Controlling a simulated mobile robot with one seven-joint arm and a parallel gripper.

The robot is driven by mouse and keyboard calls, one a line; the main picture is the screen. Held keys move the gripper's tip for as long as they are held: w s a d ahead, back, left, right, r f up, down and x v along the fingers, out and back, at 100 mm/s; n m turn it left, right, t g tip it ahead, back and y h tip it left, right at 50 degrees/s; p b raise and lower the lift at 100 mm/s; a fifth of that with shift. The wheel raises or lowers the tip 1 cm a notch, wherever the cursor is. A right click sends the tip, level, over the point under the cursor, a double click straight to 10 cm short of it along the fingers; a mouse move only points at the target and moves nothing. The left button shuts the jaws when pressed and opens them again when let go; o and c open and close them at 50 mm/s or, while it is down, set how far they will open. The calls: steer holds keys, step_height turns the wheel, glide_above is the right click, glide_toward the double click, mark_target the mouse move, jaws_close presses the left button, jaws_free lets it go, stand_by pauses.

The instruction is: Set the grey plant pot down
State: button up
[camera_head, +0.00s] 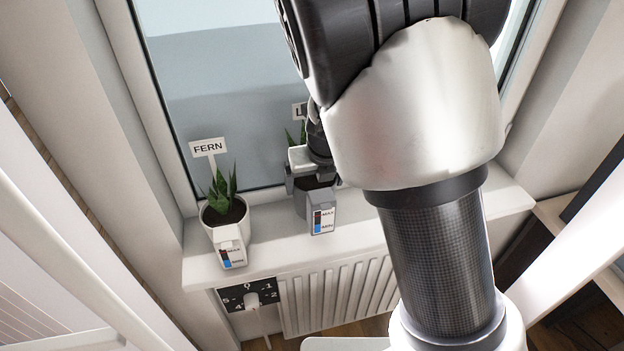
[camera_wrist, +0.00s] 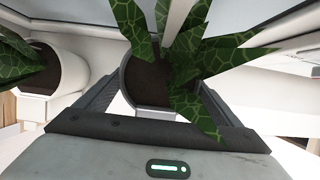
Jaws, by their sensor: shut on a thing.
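The grey plant pot (camera_head: 301,205) holds dark soil and a green spiky plant, with a gauge marked MAX and MIN on its front. My gripper (camera_head: 311,182) is shut on it near the rim. In the wrist view, the pot (camera_wrist: 131,88) stands between the two fingers of my gripper (camera_wrist: 155,105), and its leaves spread over the right finger. The pot looks upright, over the white windowsill (camera_head: 375,225). I cannot tell whether its base touches the sill. Its label is mostly hidden behind my arm.
A white pot (camera_head: 219,222) with a FERN sign (camera_head: 208,147) stands on the sill to the left, a small gap away. The window pane (camera_head: 220,90) is behind. A radiator (camera_head: 335,295) and a numbered dial (camera_head: 250,296) are below the sill. My arm hides part of the sill's right side.

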steer(key=shift+w+f+b, duration=0.1)
steer(key=shift+f+b, duration=0.75)
steer(key=shift+f, duration=1.05)
steer(key=shift+f, duration=0.1)
steer(key=o, duration=1.9)
steer(key=shift+f, duration=0.1)
